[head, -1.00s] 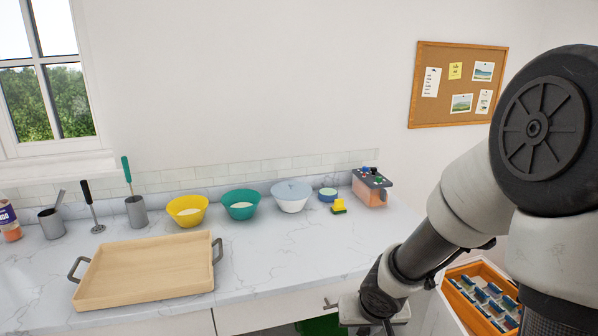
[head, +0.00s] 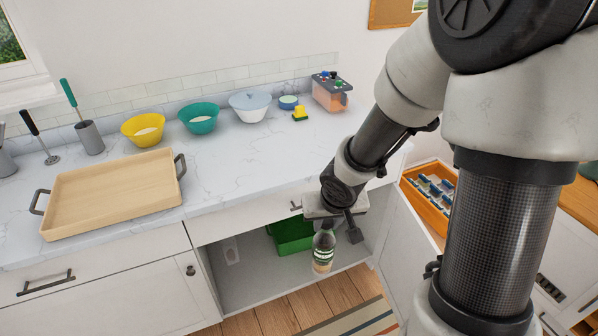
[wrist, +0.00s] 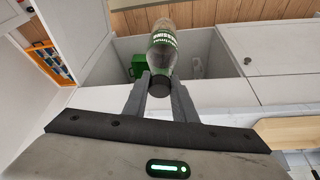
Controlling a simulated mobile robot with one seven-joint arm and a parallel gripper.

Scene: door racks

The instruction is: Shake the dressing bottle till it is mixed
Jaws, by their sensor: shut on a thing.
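The dressing bottle (head: 323,250) is clear with a dark green label and a dark cap. In the head view it hangs below my gripper (head: 338,226), in front of the open cabinet under the counter. In the wrist view the bottle (wrist: 163,50) has its black cap end between the two fingers of my gripper (wrist: 160,88), and its body points away from the palm. My gripper is shut on the bottle near the cap. The bottle looks roughly upright in the head view. Pale contents show at its bottom.
A green bin (head: 291,235) stands in the open cabinet (head: 240,285) behind the bottle. An orange drawer with packets (head: 432,192) is open at right.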

